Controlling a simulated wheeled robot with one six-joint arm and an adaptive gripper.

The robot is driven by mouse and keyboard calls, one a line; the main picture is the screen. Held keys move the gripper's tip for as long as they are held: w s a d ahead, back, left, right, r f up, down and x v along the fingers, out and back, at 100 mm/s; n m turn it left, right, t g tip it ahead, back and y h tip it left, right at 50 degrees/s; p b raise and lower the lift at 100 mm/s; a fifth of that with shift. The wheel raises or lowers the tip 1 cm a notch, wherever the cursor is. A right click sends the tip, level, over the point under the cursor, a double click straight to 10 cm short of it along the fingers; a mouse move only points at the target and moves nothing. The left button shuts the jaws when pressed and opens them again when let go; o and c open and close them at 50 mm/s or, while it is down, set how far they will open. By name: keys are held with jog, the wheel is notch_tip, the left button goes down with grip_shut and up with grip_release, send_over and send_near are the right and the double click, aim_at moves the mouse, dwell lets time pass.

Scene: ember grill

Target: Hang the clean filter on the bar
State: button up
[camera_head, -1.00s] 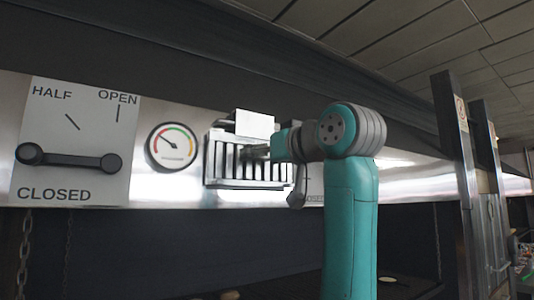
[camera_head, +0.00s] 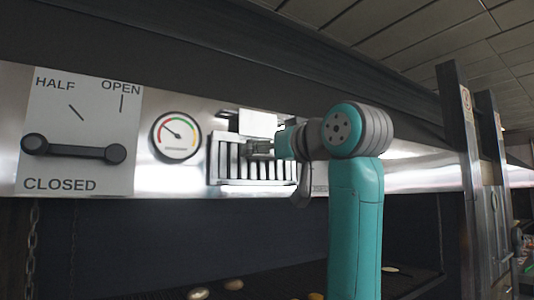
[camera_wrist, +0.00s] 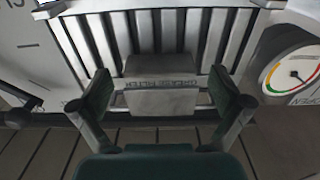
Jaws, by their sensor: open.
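A pale metal filter with upright slats (camera_head: 228,160) is upright against the steel hood front, right of the gauge. In the wrist view the filter (camera_wrist: 203,30) fills the upper middle, seen upside down. My gripper (camera_wrist: 165,105) is open, with one finger on each side of this block and visible gaps between. In the head view my gripper (camera_head: 260,148) is at the filter's upper right part. The bar cannot be clearly made out, nor what holds the filter up.
A round gauge (camera_head: 176,137) is left of the filter. Further left is a white panel marked HALF, OPEN and CLOSED (camera_head: 78,178) with a black lever (camera_head: 74,151). Chains (camera_head: 33,245) hang below the hood. Steel posts (camera_head: 462,150) stand at the right.

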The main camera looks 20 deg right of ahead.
jog(key=v, duration=1.2)
